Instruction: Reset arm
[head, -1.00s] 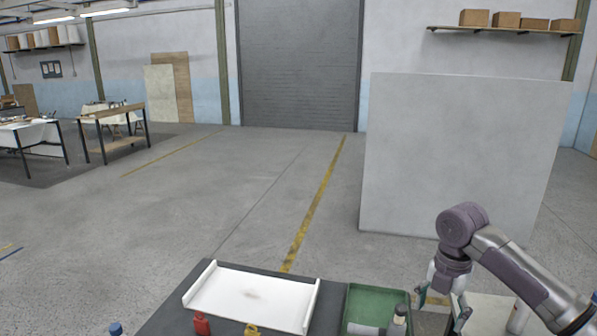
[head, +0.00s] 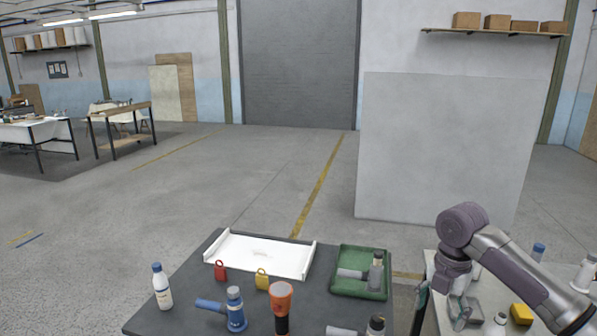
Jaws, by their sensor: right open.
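My right arm comes in from the right, and its gripper (head: 440,304) points down with its fingers apart. It is empty, over the gap between the dark table (head: 190,290) and the light table (head: 555,312) at the right. The fingers appear clear of the objects, though their height above the tables is hard to judge. My left gripper is not in view.
The dark table holds a white tray (head: 240,250), a green tray (head: 345,255) with bottle-like items, a red padlock (head: 220,271), a yellow padlock (head: 262,279), a blue tool (head: 236,312) and an orange flashlight (head: 281,296). A white bottle (head: 162,290) shows at left.

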